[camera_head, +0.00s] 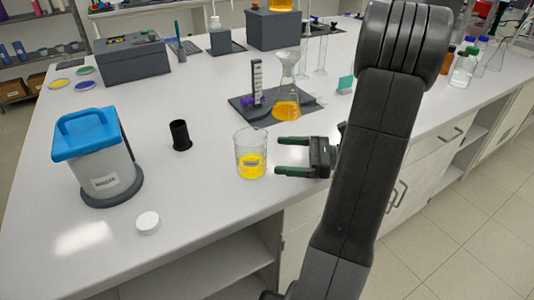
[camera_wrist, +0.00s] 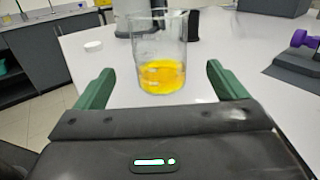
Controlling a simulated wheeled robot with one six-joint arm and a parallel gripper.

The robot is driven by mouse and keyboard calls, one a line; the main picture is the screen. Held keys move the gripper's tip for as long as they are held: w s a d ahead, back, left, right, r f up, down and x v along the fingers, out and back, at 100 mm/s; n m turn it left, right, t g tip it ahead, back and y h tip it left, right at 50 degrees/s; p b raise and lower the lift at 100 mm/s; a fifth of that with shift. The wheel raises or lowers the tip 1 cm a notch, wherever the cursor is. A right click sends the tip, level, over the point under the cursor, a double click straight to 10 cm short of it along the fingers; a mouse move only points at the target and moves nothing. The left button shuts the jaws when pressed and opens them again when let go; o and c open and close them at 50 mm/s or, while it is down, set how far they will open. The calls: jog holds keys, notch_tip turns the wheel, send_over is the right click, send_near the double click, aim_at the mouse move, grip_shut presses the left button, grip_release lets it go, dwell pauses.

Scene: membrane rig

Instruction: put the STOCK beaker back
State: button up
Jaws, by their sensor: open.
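A clear glass beaker (camera_head: 251,155) with yellow liquid stands upright on the white bench, near its front edge. I cannot read a label on it. My gripper (camera_head: 278,157) is just right of the beaker, level with its lower part, with its green fingers apart and pointing at it. In the wrist view the beaker (camera_wrist: 161,60) stands ahead, centred between the open fingertips of my gripper (camera_wrist: 160,82). The fingers do not appear to touch the glass, and nothing is held.
A blue-lidded waste container (camera_head: 100,160), a black cylinder (camera_head: 180,135) and a white cap (camera_head: 148,222) stand to the left. Behind the beaker, a dark tray (camera_head: 243,103) carries a flask (camera_head: 286,100) of orange liquid. The bench between beaker and black cylinder is clear.

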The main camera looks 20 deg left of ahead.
jog(key=shift+v, duration=1.55)
